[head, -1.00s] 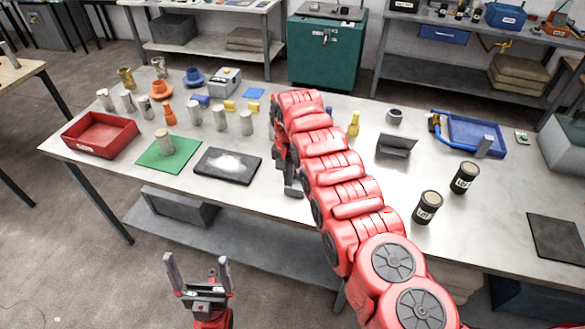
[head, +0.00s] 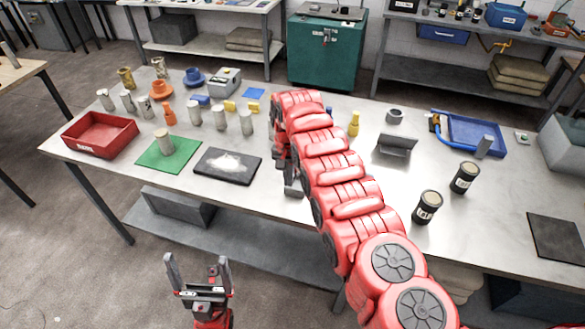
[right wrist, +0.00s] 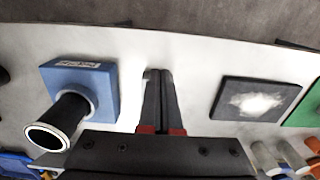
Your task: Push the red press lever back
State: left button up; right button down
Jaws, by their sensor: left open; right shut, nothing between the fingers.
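I cannot make out a red press lever in either view; my right arm hides the middle of the table in the head view. A blue block (right wrist: 82,90) with a white label shows in the right wrist view, with a black cylinder (right wrist: 68,115) with a pale rim standing out from it. My right gripper (right wrist: 158,76) is shut and empty over the table, between the blue block and a dark plate (right wrist: 255,98). In the head view, this gripper (head: 292,189) hangs near the table's front edge. My left gripper (head: 197,261) is open and empty, in front of the table.
The dark plate (head: 211,174) with white powder, a green mat (head: 152,158) and a red tray (head: 112,143) lie left of my right arm. Two dark jars (head: 427,208) (head: 465,178), a grey stand (head: 396,146) and a blue tray (head: 482,128) stand to the right.

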notch_tip(320, 180, up, 9)
jog(key=s+p, duration=0.1)
jog(key=p, duration=0.2)
jog(key=shift+a, duration=0.2)
dwell(0.4)
jog(key=shift+s+f, duration=0.1)
dwell(0.6)
